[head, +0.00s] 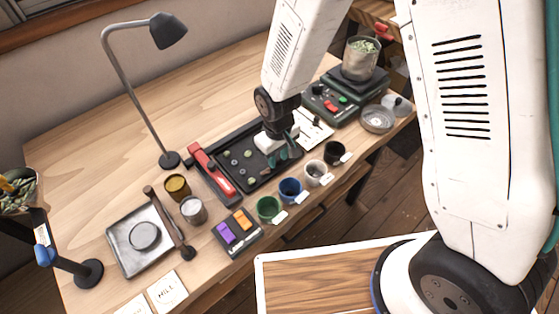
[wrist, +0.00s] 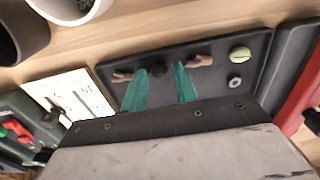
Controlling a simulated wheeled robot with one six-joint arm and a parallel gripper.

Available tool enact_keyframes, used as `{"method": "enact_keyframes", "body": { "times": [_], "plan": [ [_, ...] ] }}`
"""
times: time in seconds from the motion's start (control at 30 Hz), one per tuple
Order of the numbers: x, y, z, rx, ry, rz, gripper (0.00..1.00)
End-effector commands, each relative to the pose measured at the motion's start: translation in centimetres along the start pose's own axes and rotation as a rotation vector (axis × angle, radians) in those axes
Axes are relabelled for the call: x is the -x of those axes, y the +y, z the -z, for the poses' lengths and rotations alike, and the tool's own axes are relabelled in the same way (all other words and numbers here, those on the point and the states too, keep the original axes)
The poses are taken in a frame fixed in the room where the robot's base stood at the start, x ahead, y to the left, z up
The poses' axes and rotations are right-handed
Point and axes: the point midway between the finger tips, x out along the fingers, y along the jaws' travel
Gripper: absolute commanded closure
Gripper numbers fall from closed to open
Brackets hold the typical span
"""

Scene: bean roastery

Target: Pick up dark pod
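A dark round piece, likely the dark pod (wrist: 157,71), lies on the black tray (wrist: 212,80) in the wrist view. My gripper (wrist: 160,67) is open, with one teal finger on either side of this piece in the picture. I cannot tell whether the fingers touch it or are still above it. In the head view my gripper (head: 284,153) points down over the right part of the tray (head: 225,151). The dark piece cannot be made out there.
Two brown pieces (wrist: 122,76) (wrist: 200,61), a green bean (wrist: 240,54) and a grey ring (wrist: 235,83) lie around the fingers. Several cups, including a blue one (head: 290,189), line the front. A red-handled tool (head: 211,172) is left; a scale (head: 331,102) stands right.

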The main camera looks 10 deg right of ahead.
Motion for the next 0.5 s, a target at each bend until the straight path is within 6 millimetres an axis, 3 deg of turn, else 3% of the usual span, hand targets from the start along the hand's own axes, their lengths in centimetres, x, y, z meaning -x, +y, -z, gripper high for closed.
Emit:
{"method": "enact_keyframes", "body": {
  "times": [0.07, 0.13, 0.17, 0.5],
  "plan": [
    [0.02, 0.05, -0.02, -0.001, 0.000, 0.000, 0.76],
    [0.02, 0.07, -0.04, -0.001, 0.000, 0.000, 0.96],
    [0.02, 0.08, -0.04, -0.001, 0.000, 0.000, 1.00],
    [0.04, 0.09, -0.05, -0.001, -0.001, 0.000, 1.00]
  ]
}}
